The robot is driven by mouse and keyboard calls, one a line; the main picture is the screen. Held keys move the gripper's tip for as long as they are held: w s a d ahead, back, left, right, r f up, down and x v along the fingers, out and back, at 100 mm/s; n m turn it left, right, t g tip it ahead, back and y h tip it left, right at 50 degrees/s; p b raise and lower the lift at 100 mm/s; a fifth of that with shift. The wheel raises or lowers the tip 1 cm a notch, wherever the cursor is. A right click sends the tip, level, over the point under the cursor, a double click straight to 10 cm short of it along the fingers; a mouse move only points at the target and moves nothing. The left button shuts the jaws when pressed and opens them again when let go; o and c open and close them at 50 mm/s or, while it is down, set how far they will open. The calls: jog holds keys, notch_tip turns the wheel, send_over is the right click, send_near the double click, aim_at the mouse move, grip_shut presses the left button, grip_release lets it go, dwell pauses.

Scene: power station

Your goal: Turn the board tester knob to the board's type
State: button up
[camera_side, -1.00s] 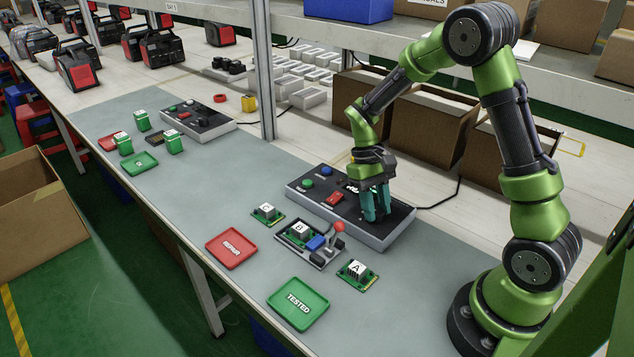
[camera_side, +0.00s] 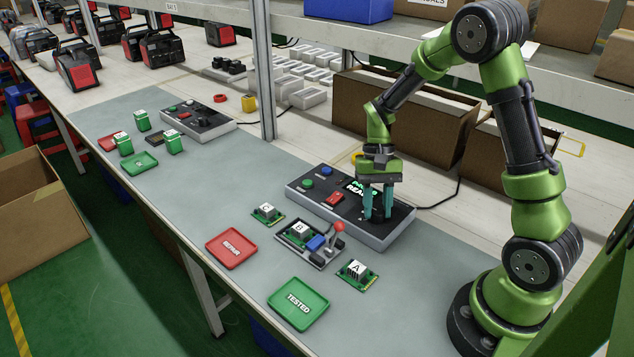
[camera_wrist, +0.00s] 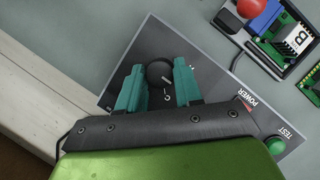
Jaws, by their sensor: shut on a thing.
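The board tester (camera_side: 300,195) is a grey box with a black top. Its round black knob (camera_side: 378,213) sits at the right end, and shows in the wrist view (camera_wrist: 158,74). My gripper (camera_side: 377,210) points down with its teal fingers on either side of the knob, shut on it; the wrist view shows both fingers (camera_wrist: 159,70). A letter C is printed by the knob; a short white mark is on it, its exact setting unclear. The screen (camera_side: 363,187) shows green text ending in READY, partly hidden. Board B (camera_side: 298,230) sits in the fixture (camera_side: 320,258) with a red-ball lever.
Board C (camera_side: 267,213) and board A (camera_side: 357,271) lie on either side of the fixture. A red REPAIR tray (camera_side: 231,248) and a green TESTED tray (camera_side: 298,304) are in front. Cardboard boxes (camera_side: 430,120) stand behind the tester.

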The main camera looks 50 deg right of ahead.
jog(key=o, duration=1)
jog(key=shift+r, duration=0.15)
jog(key=v, duration=1.6)
jog(key=shift+w+d+r, duration=0.1)
jog(key=shift+r, duration=0.2)
jog(key=s+a+r+n+t, duration=0.1)
jog(key=s+a+t, duration=0.2)
jog(key=s+a, duration=0.1)
jog(key=s+a+r+n+t, duration=0.1)
jog(key=s+a+n+t, duration=0.1)
jog(key=s+a+t, duration=0.2)
jog(key=s+a+r+n+t+h, duration=0.1)
jog(key=s+a+r+n+t, duration=0.1)
jog(key=a, duration=0.5)
jog(key=shift+s+a+r+t, duration=0.1)
jog(key=shift+s+a+t, duration=0.1)
jog(key=shift+s+t, duration=0.8)
